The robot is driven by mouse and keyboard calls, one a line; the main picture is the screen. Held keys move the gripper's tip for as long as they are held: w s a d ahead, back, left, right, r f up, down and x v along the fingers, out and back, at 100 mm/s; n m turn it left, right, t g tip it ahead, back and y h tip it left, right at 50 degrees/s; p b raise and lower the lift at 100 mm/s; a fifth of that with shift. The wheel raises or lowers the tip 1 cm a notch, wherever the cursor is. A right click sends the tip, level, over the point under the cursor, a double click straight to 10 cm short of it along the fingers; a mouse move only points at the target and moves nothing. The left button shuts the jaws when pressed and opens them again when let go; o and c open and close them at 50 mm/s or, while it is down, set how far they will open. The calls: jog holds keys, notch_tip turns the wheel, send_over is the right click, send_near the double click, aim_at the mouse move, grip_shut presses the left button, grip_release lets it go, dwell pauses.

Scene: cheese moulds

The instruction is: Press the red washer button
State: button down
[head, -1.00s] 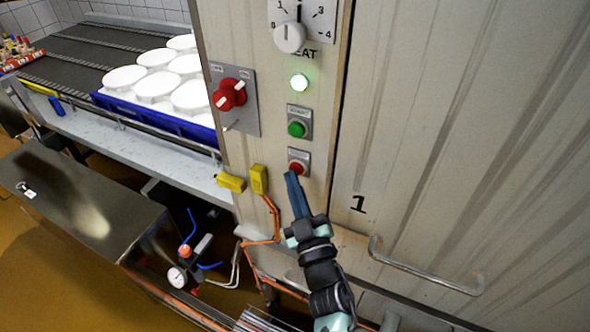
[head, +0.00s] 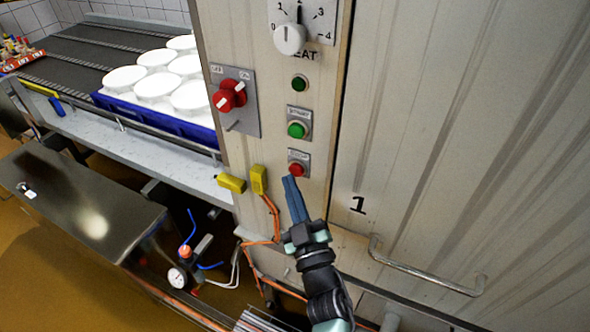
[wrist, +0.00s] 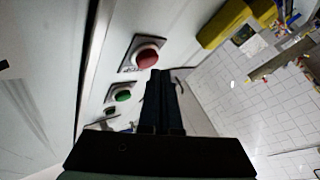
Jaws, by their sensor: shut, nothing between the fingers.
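The red button (head: 296,169) sits on a small grey plate low on the washer's narrow front panel. The green button (head: 297,130) is above it, and above that is a round green lamp (head: 300,82), now dark. My gripper (head: 290,180) is shut and empty, its blue fingertips just below the red button. In the wrist view the red button (wrist: 147,57) shows uncovered just beyond my fingertips (wrist: 160,73), with a small gap seeming to lie between. The green button (wrist: 122,96) is to its lower left there.
A red rotary switch (head: 229,96) and a heat dial (head: 289,39) are on the same panel. Yellow boxes (head: 259,179) with orange cables are at lower left. A door handle (head: 427,268) juts out at right. White moulds in a blue crate (head: 170,123) stand on the conveyor.

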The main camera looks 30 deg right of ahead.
jog(key=shift+s+a, duration=0.15)
jog(key=shift+a, duration=0.05)
jog(key=s+a, duration=0.1)
jog(key=a, duration=0.1)
jog(key=s+a, duration=0.2)
dwell(0.6)
dwell(0.5)
